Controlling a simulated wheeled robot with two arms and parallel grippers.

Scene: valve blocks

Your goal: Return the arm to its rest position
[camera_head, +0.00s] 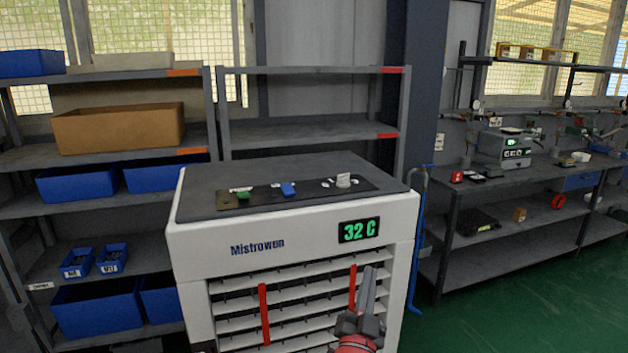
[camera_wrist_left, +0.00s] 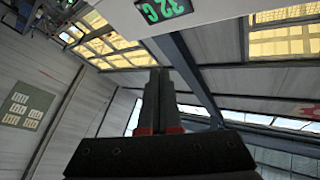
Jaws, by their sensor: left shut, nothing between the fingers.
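My left gripper (camera_head: 371,270) points upward in front of the white Mistrowen unit (camera_head: 290,240), near the lower right of the head view. Its fingers are together with nothing between them. They lie in front of the unit's slatted front in the picture; I cannot tell how close they are to it. In the left wrist view the closed fingers (camera_wrist_left: 158,74) show above the dark gripper body. The unit's green 32 C display (camera_wrist_left: 162,8) is at the top edge of that view. My right gripper is not in view.
The unit's top panel (camera_head: 310,190) has a green, a blue and a white control. Grey shelves with blue bins (camera_head: 95,305) and a cardboard box (camera_head: 118,128) stand at left. A workbench (camera_head: 530,175) with instruments stands at right. Green floor (camera_head: 500,310) is clear there.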

